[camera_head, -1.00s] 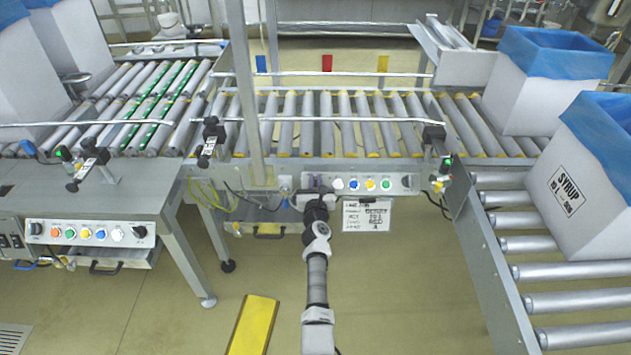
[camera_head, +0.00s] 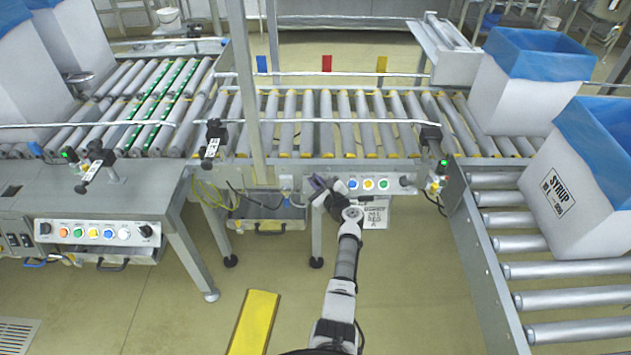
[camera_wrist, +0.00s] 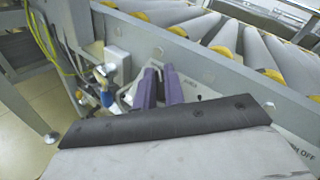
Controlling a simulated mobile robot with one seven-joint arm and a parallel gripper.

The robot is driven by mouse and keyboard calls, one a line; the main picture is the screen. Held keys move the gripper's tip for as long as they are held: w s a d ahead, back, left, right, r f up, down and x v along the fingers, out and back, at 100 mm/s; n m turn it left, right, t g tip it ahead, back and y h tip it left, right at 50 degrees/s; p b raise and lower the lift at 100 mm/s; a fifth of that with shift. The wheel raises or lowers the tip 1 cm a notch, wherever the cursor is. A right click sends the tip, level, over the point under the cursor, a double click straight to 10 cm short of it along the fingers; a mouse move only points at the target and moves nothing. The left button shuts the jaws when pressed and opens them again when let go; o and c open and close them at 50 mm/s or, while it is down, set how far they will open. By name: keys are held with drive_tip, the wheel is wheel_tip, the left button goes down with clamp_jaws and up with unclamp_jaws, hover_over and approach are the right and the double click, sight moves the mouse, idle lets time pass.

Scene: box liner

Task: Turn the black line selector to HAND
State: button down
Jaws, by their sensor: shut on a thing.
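My gripper (camera_head: 316,184) is at the left end of the middle conveyor's control panel (camera_head: 390,182). Its two purple fingers (camera_wrist: 160,88) are close together at the panel face in the wrist view. They are shut on the black line selector, which the fingers and gripper body hide in both views. The gripper is tilted relative to the panel. Part of a panel label ending in OFF shows at the right of the wrist view; the selector's pointer and its setting cannot be seen.
Blue, yellow and green buttons (camera_head: 368,184) and a black knob (camera_head: 405,181) sit right of my gripper. A white sign (camera_head: 375,213) hangs below, partly behind my arm. A second console (camera_head: 95,233) stands left. A SYRUP box (camera_head: 560,195) rests on the right rollers.

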drive_tip(key=shift+s+d+f+n+g+y, duration=0.2)
drive_tip(key=shift+f+n+g+y, duration=0.2)
drive_tip(key=shift+f+n+g, duration=0.15)
drive_tip(key=c, duration=1.5)
unclamp_jaws()
drive_tip(key=shift+r, duration=0.1)
drive_tip(key=v, duration=1.4)
drive_tip(key=shift+w+d+r, duration=0.1)
drive_tip(key=shift+w+r, duration=0.1)
drive_tip(key=shift+r, duration=0.1)
